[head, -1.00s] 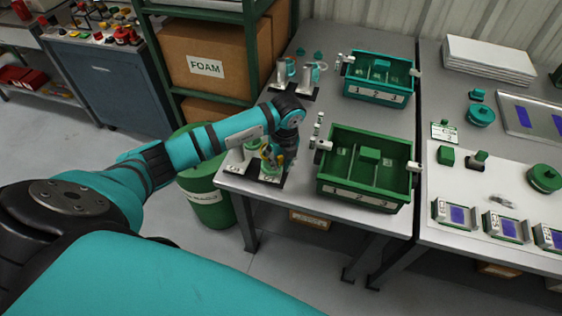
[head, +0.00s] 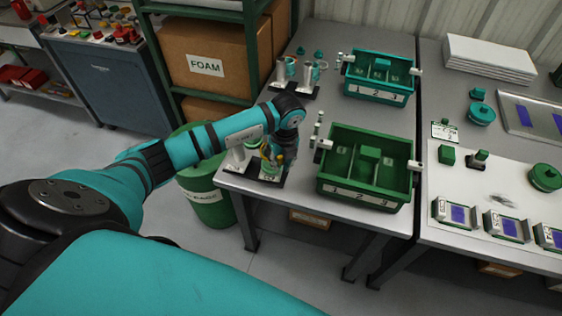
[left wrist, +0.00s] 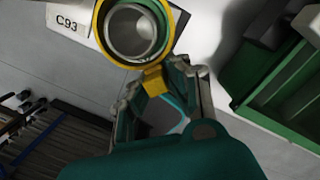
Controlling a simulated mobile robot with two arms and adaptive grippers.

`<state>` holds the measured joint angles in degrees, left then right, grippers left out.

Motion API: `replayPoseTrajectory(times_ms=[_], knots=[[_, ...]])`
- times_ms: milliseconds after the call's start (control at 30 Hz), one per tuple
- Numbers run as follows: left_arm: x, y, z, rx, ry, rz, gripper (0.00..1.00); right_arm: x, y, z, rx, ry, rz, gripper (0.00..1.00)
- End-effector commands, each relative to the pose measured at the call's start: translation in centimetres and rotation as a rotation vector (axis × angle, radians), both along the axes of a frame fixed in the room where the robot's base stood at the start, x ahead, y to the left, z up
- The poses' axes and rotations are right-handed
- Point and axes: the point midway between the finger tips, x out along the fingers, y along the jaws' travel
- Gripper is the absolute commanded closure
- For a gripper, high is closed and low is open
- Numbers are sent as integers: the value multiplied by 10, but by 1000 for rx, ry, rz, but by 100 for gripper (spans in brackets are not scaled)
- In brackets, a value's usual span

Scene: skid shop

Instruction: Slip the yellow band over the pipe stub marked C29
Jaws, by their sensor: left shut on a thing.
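My left gripper (left wrist: 160,98) is shut on the tab of the yellow band (left wrist: 153,80). In the left wrist view the band's ring encircles the open mouth of a grey pipe stub (left wrist: 131,32). A green ring shows between band and stub on the right. I cannot tell how far down the band sits. A label reading C93 (left wrist: 68,22) lies left of this stub; I cannot tell which stub it names. No C29 label is readable. In the head view my left gripper (head: 269,162) is at the front left table corner and largely hides the stub. My right gripper is not in view.
A green divided bin (head: 340,188) stands close right of the gripper. A teal bin (head: 376,92) and more pipe stubs (head: 281,73) stand farther back. A green barrel (head: 203,200) is beside the table's left edge. Bare tabletop (head: 335,110) lies between the bins.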

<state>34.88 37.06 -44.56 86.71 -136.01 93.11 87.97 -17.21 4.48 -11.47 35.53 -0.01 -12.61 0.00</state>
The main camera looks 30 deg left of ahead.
Motion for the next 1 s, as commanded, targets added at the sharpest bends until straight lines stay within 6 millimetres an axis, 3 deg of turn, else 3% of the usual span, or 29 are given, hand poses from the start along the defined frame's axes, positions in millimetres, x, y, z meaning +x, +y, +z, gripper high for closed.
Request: replayPoseTrajectory(times_ms=[1000], knots=[[0,0,-8,1,-1,0,100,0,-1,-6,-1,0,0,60]])
